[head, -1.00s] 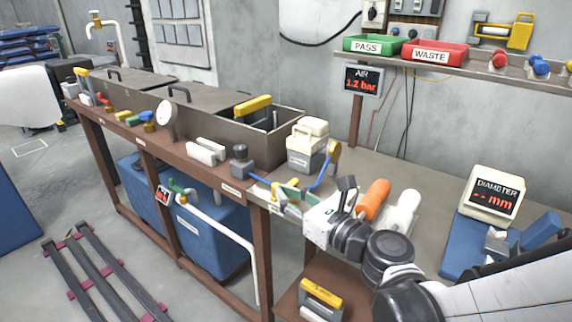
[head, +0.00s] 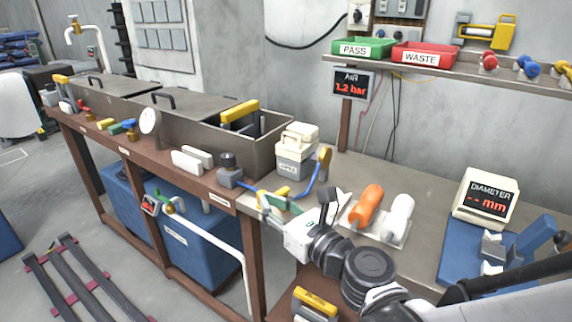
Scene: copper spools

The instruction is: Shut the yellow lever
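A small yellow lever (head: 281,191) shows in the head view at the bench's front edge, on the blue air line between the dark-topped regulator (head: 229,170) and the yellow-ended tool (head: 323,162). Its exact angle is too small to tell. My gripper (head: 272,205) is right beside it, on the near side, with its fingers over the bench edge. A green part (head: 284,204) lies among the fingers and partly hides the fitting. I cannot tell whether the fingers touch the lever or how wide they stand.
An orange roll (head: 366,204) and a white roll (head: 398,216) lie right of my wrist. A beige box (head: 296,150) stands behind the air line. Other yellow handles show on the open bin (head: 240,110) and below the bench (head: 315,300). The air display (head: 351,85) reads 1.2 bar.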

